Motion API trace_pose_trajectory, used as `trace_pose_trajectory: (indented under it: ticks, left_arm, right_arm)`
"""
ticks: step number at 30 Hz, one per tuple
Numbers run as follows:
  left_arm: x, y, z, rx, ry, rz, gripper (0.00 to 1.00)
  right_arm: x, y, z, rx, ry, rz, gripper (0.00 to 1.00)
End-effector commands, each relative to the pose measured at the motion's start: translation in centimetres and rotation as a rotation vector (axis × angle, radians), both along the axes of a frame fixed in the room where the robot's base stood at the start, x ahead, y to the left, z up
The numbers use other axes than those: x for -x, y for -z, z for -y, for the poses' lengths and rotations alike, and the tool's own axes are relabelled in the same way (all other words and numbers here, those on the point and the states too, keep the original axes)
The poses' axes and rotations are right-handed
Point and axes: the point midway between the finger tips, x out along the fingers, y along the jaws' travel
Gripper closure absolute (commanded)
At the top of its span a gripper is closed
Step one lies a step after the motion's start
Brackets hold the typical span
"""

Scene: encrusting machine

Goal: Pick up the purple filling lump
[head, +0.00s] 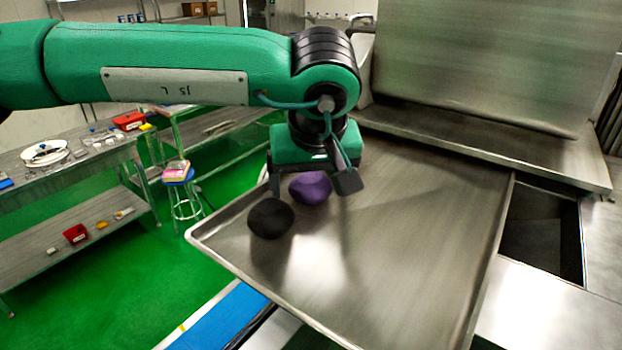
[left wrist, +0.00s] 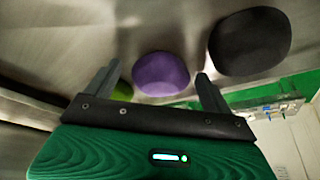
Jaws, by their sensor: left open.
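The purple filling lump (head: 311,187) lies on the metal tray (head: 420,250), near its left side. A black lump (head: 270,218) lies just in front and left of it. My left gripper (head: 318,190) is over the tray at the purple lump, fingers pointing down, and partly hides it. In the left wrist view the open fingers (left wrist: 157,85) stand apart, with the purple lump (left wrist: 161,74) showing between them and nothing held. The black lump (left wrist: 249,41) is beyond the right finger in that view. I cannot tell whether a finger touches the purple lump. My right gripper is not in view.
A tall steel panel (head: 490,65) of the machine stands behind the tray. A dark opening (head: 540,232) is right of the tray. A workbench (head: 75,165) and a stool (head: 183,190) stand at left over green floor. The tray's middle and right are bare.

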Motion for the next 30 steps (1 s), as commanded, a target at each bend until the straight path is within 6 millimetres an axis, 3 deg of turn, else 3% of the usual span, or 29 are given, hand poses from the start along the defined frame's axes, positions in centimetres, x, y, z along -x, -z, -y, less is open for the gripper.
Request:
trace_pose_trajectory:
  ticks: [4,5,12,23,30]
  left_arm:
    - [0.0,0.0,0.0,0.0,0.0,0.0,0.15]
    - [0.0,0.0,0.0,0.0,0.0,0.0,0.19]
    - [0.0,0.0,0.0,0.0,0.0,0.0,0.65]
    - [0.0,-0.4,0.0,0.0,0.0,0.001,0.65]
    - [0.0,-3.2,0.0,0.003,-0.002,0.002,0.65]
  right_arm:
    - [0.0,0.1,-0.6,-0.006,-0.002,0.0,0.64]
    - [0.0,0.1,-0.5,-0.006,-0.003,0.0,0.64]
    - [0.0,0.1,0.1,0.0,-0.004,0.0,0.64]
    - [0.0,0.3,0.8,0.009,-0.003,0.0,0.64]
    - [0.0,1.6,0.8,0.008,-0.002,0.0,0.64]
